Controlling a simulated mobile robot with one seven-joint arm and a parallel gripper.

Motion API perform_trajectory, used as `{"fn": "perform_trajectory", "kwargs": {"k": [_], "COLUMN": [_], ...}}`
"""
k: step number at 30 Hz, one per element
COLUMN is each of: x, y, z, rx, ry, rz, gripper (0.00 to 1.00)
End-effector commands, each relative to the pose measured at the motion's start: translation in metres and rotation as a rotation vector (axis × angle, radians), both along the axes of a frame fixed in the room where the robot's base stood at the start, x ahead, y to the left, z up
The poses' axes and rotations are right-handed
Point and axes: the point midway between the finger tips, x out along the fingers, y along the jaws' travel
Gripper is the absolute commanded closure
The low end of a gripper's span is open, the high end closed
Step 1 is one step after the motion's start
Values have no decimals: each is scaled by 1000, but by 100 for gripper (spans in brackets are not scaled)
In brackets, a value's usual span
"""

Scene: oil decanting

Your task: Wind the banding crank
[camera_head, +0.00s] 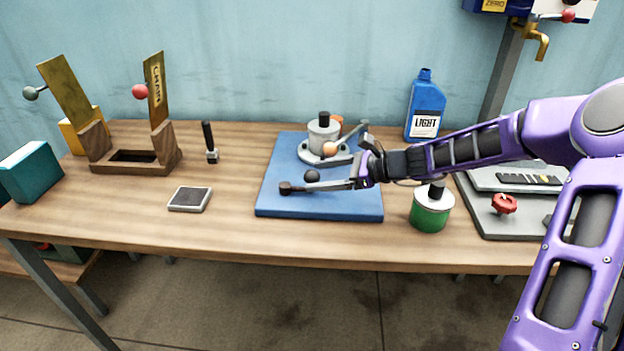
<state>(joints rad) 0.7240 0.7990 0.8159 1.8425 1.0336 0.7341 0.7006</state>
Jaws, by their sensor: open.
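A grey turntable-like device (323,132) with a black top stands on the blue mat (280,208), and I take it for the banding crank's unit. An orange ball knob (330,149) shows at its front.
A green and white can (431,209) stands under my forearm. A blue LIGHT bottle (425,107) is behind it. A grey tray with a red knob (504,204) is at right. A wooden stand (135,168), a black-handled tool (210,142) and a dark pad (190,198) are at left.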

Motion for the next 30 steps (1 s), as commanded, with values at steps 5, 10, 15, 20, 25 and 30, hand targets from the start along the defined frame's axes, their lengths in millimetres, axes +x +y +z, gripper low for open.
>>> {"fn": "perform_trajectory", "kwargs": {"k": [5, 10, 15, 20, 25, 30], "x": [6, 8, 8, 8, 8, 8], "y": [18, 24, 24, 24, 24, 24], "z": [-8, -10, -10, -10, -10, -10], "rx": [1, 0, 0, 0, -1, -1], "ry": [0, 0, 0, 0, 0, 0], "rz": [0, -1, -1, -1, -1, -1], "gripper": [22, 22, 22, 42, 72, 100]}}
